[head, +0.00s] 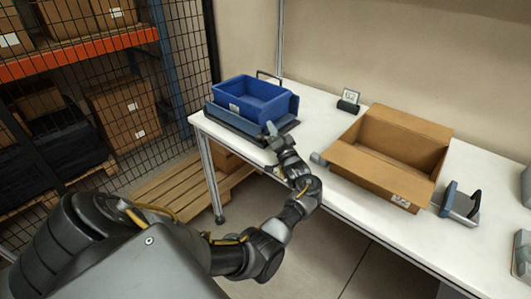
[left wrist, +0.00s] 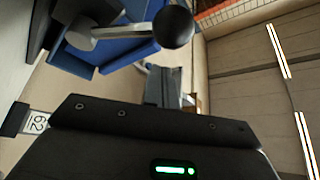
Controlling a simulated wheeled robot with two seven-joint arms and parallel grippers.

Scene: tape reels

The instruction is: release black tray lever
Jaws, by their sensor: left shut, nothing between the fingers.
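The blue bin (head: 250,98) sits on the black tray (head: 281,131) at the left end of the white table. In the left wrist view, a lever with a round black knob (left wrist: 172,27) and a pale grey shaft (left wrist: 112,32) shows in front of blue surfaces. My left gripper (head: 273,133) is at the tray's near right corner, shut with nothing between its fingers. Its dark body fills the bottom of the wrist view. In the wrist view the knob is apart from the gripper body. I cannot tell whether the fingertips touch the lever. My right gripper is not in view.
An open cardboard box (head: 357,163) stands right of the tray. A small number sign (head: 348,101) is behind, near the wall. A grey and blue holder (head: 460,204) is farther right. A wooden pallet (head: 180,188) lies on the floor at the left, beside a mesh fence.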

